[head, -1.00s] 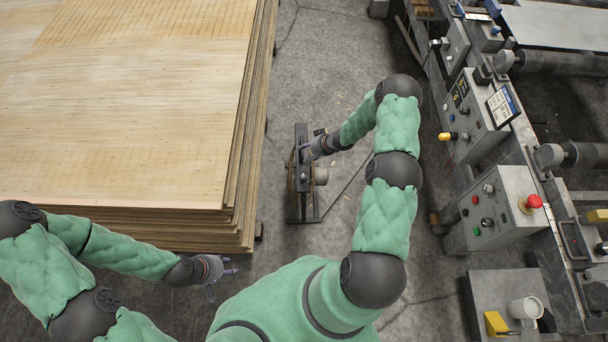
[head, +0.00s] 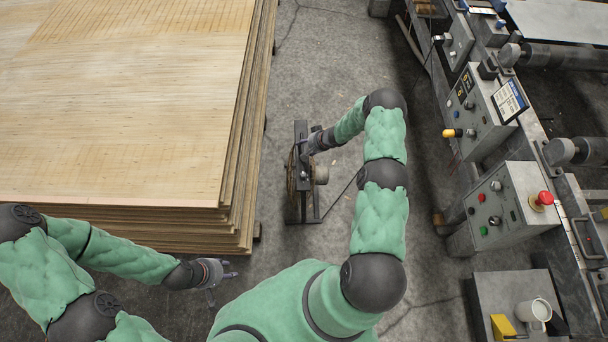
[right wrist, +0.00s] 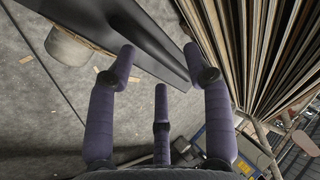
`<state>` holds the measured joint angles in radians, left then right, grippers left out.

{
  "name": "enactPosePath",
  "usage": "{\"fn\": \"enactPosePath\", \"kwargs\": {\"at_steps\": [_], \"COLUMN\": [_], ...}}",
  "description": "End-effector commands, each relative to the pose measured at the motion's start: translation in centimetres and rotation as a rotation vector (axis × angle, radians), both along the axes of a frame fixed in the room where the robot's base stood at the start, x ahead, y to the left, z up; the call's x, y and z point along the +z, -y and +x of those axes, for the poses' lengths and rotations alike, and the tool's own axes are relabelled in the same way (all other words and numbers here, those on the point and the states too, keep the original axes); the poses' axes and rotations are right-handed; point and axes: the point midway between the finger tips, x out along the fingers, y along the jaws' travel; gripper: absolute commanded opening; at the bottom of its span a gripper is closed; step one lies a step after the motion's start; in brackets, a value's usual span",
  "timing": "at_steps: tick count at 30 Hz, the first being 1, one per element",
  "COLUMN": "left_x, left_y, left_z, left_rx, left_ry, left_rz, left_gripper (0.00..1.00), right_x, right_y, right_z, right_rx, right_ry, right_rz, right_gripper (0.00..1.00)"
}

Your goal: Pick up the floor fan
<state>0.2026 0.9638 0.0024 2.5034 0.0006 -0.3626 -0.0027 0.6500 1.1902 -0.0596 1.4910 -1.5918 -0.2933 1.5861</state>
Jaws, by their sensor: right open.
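The floor fan (head: 292,188) stands on the concrete beside the plywood stack in the head view, with a dark frame, a round motor and a cord. My right gripper (head: 306,146) is over the fan's upper part and partly hides it. In the right wrist view the right gripper (right wrist: 160,72) has its purple fingers spread and empty, with the fan's dark frame (right wrist: 125,32) just beyond the fingertips. Whether they touch it I cannot tell. The motor (right wrist: 68,46) shows at upper left. My left gripper (head: 226,276) is open and empty near the stack's front corner.
The tall veneer stack (head: 120,110) fills the left, close to the fan; its layered edges (right wrist: 265,50) show in the right wrist view. Machine control boxes (head: 510,205) and a side table with a mug (head: 533,311) line the right. Bare floor (head: 335,65) lies between.

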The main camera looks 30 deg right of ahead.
Motion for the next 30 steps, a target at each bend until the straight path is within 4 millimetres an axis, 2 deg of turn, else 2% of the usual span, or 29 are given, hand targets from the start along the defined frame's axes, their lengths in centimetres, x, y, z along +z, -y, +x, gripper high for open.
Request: {"fn": "enactPosePath", "kwargs": {"at_steps": [1, 4, 13, 14, 18, 19, 30], "left_x": [-0.7, -1.1, -1.1, -1.1, -1.1, -1.1, -1.0], "left_y": [0.0, 0.0, 0.0, 0.0, 0.0, 0.0, 0.0], "left_z": [0.0, 0.0, 0.0, 0.0, 0.0, 0.0, 0.0], "left_rx": [0.0, 0.0, 0.0, 0.0, 0.0, 0.0, 0.0], "left_ry": [0.0, 0.0, 0.0, 0.0, 0.0, 0.0, 0.0], "left_rz": [0.0, 0.0, 0.0, 0.0, 0.0, 0.0, 0.0], "left_gripper": [0.4, 0.4, 0.4, 0.4, 0.4, 0.4, 0.4], "right_x": [-0.9, -1.5, -1.6, -1.6, -1.6, -1.6, -1.2], "right_y": [-0.2, -0.4, -0.4, -0.4, -0.4, -0.5, -0.3], "right_z": [0.5, 1.0, 1.2, 1.2, 1.2, 1.2, 1.4], "right_rx": [0.003, 0.001, 0.0, 0.0, 0.0, 0.0, -0.002], "right_ry": [0.001, 0.001, 0.002, 0.002, 0.001, 0.001, 0.007], "right_rz": [-0.001, -0.002, -0.001, -0.001, -0.001, -0.001, -0.002], "right_gripper": [0.51, 0.51, 0.51, 0.45, 0.06, 0.0, 0.0]}}
